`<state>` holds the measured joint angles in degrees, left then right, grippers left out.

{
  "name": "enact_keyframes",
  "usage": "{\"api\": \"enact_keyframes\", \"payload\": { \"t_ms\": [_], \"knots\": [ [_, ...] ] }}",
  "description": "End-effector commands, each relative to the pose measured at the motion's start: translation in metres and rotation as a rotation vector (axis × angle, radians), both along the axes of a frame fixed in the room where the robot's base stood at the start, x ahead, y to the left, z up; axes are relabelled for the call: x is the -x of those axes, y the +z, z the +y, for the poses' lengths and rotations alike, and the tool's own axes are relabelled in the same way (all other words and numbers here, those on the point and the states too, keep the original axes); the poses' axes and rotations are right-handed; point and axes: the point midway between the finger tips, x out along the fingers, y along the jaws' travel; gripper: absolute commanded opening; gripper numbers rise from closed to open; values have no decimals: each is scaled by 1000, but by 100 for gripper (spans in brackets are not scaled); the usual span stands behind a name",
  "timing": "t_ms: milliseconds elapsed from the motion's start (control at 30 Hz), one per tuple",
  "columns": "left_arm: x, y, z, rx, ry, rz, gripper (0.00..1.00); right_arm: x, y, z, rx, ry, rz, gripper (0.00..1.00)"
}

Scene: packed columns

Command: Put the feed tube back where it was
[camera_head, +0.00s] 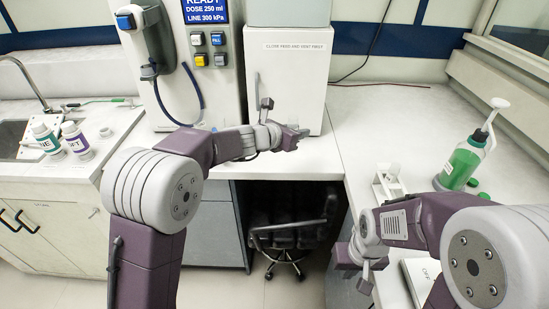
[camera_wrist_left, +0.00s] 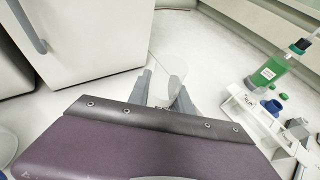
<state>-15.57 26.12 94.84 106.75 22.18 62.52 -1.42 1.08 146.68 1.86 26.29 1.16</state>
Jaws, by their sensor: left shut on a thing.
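My left gripper (camera_head: 296,132) is over the counter, in front of the white cabinet. In the left wrist view its two grey fingers (camera_wrist_left: 166,95) are shut on a thin, pale translucent piece (camera_wrist_left: 178,78). I cannot tell whether that piece is the feed tube. A dark blue tube (camera_head: 163,104) hangs in a curve from the dispenser (camera_head: 215,95) and bends up at its front. A thin dark red line (camera_head: 385,84) lies along the back right counter. My right gripper (camera_head: 358,270) is low by the right counter's edge; its fingers are not clear.
The white cabinet (camera_head: 290,85) stands behind my left gripper. A green bottle (camera_head: 464,158) and a small white rack (camera_head: 388,182) stand on the right counter. Two white bottles (camera_head: 76,140) stand by the sink at left. The back right counter is mostly clear.

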Motion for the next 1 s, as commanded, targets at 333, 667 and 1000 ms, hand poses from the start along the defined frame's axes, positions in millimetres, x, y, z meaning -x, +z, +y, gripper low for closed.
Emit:
{"api": "enact_keyframes", "payload": {
  "t_ms": [333, 667, 1000],
  "knots": [
    [-34, -28, 34, -1, 4, 4, 0, 0, 6, 0, 0, 0, 0, 0],
    [-76, -63, 75, -1, 1, 3, 0, 0, 18, 0, 0, 0, 0, 0],
    [-84, -87, 82, 0, -1, 5, 0, 0, 14, 0, 0, 0, 0, 0]
  ]
}}
